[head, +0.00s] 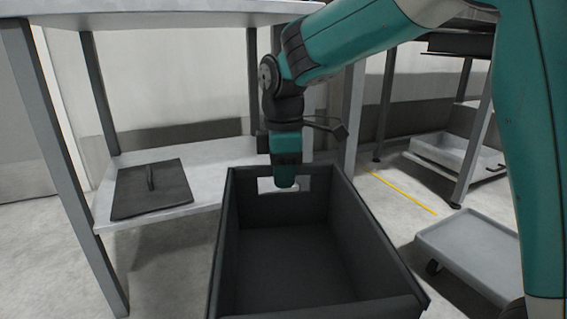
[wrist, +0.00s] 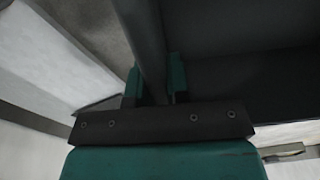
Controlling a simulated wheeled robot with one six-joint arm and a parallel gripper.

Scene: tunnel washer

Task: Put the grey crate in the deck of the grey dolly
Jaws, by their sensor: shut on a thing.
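The grey crate (head: 285,262) is dark, open-topped and empty, and fills the lower middle of the head view. My gripper (head: 284,183) is at its far wall, by the cut-out handle opening. In the wrist view the two teal fingers of my gripper (wrist: 156,84) are on both sides of the crate's wall (wrist: 147,40), shut on it. The crate's underside is hidden, so I cannot tell its height above the floor. The grey dolly (head: 478,250) stands on the floor to the right of the crate, its flat, low-rimmed deck empty in the part I see.
A steel table's lower shelf (head: 215,168) is behind and left of the crate, with a dark flat panel with a handle (head: 151,188) on it. A rack at the back right holds a pale tray (head: 455,152). A yellow floor line (head: 403,192) runs between crate and rack.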

